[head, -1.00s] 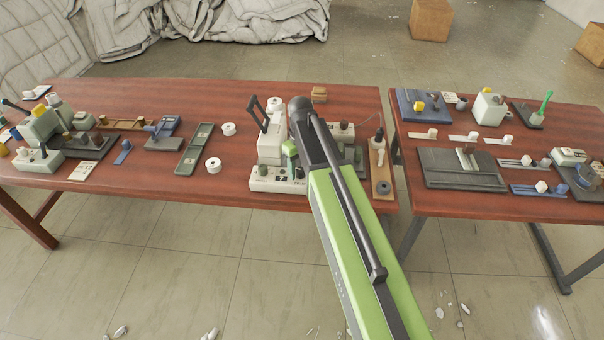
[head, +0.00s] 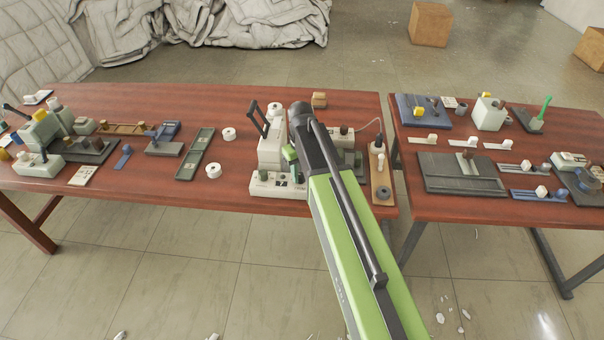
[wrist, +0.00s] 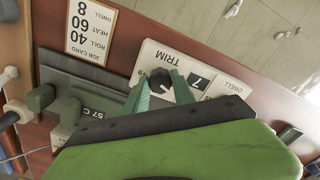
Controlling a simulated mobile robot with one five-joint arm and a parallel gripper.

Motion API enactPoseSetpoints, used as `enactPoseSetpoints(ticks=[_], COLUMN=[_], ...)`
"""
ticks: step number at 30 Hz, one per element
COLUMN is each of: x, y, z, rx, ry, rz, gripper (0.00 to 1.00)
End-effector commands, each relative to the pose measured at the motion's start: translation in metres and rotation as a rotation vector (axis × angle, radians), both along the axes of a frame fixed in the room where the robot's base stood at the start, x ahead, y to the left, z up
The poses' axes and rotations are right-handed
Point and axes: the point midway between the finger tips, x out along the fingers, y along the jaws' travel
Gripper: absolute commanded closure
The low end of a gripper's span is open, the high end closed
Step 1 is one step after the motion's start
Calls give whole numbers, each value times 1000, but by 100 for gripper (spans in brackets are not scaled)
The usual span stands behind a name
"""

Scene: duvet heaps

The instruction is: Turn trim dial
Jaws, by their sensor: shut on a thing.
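The trim dial (wrist: 160,77) is a small dark knob with a pale mark, on a white panel (wrist: 203,72) labelled TRIM in the wrist view. My gripper (wrist: 161,84) has its two green fingers on either side of the dial and is shut on it. In the head view my arm covers the dial and most of the gripper. The white machine (head: 271,152) with a black lever stands beside my arm, its low white base (head: 277,192) at the table's front edge.
A job card (wrist: 91,28) lies beside the panel in the wrist view. White rolls (head: 213,171) and a green tray (head: 195,154) lie left of the machine. A board with a bottle (head: 378,147) stands right of my arm. A second table (head: 470,206) stands further right.

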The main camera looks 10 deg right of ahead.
Motion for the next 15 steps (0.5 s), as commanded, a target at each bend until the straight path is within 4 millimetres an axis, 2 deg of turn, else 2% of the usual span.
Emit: enactPoseSetpoints(ticks=[15], x=[0], y=[0], z=[0], rx=[1], ry=[0], rz=[-433], gripper=[100])
